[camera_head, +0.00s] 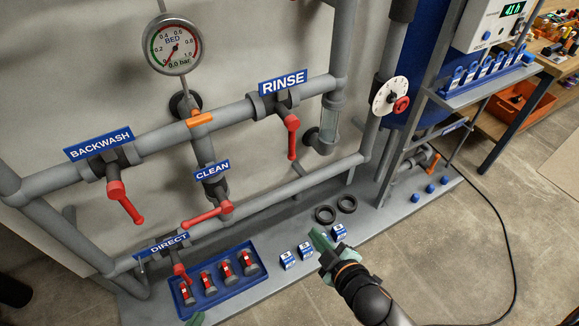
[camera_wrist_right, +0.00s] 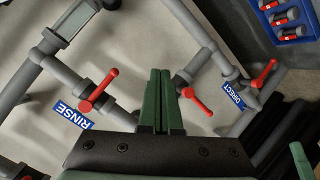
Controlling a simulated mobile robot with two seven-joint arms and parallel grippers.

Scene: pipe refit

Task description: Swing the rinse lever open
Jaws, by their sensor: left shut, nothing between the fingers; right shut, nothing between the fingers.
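The rinse lever (camera_head: 291,136) is a red handle hanging down from its valve, crosswise to the grey upper pipe, under the blue RINSE sign (camera_head: 283,82). In the right wrist view the rinse lever (camera_wrist_right: 98,90) is left of the fingers, beside its sign (camera_wrist_right: 72,115). My right gripper (camera_head: 320,238), with green fingers, is shut and empty, below and right of the lever and apart from it. Its closed fingers (camera_wrist_right: 160,75) fill the middle of the wrist view. Only a green tip of my left gripper (camera_head: 196,319) shows at the bottom edge; it is shut.
Other red levers are backwash (camera_head: 124,202), clean (camera_head: 207,214) and direct (camera_head: 182,272). A gauge (camera_head: 172,45) stands above the pipe. On the base are a blue tray (camera_head: 238,289) of cartridges, small blue-white blocks (camera_head: 305,250) and black rings (camera_head: 325,214).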

